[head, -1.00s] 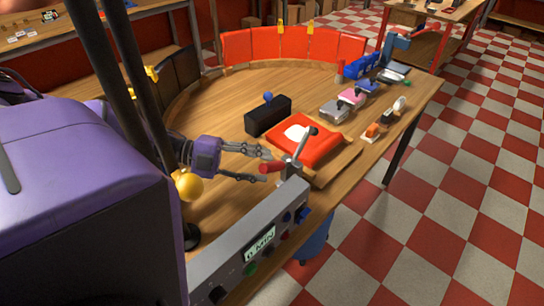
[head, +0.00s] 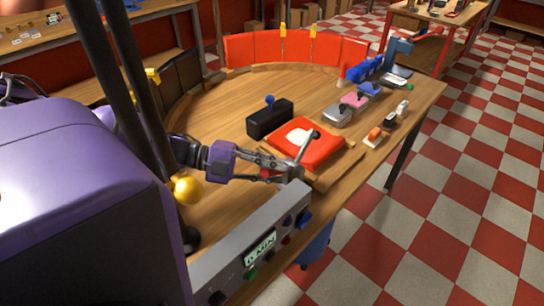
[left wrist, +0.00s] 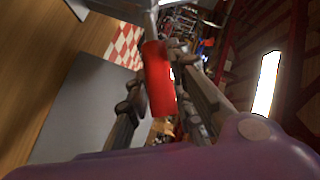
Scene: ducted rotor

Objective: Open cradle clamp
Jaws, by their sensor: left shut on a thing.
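The clamp's red handle (left wrist: 158,78) runs between the fingers of my left gripper (left wrist: 158,92) in the left wrist view. In the head view my left gripper (head: 285,170) is closed around that handle and mostly hides it. The clamp's grey lever (head: 308,148) rises at a slant from beside the gripper, with a dark knob at its top. Behind it lies a red block (head: 322,153) with a white patch on a wooden board. How the clamp meets the block is hard to tell. My right gripper is not in view.
A grey control box (head: 230,255) with a display and buttons stands at the near edge. A black block with a blue knob (head: 270,118) stands behind. Several small items line the table's right side. The table's middle left (head: 215,110) is clear.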

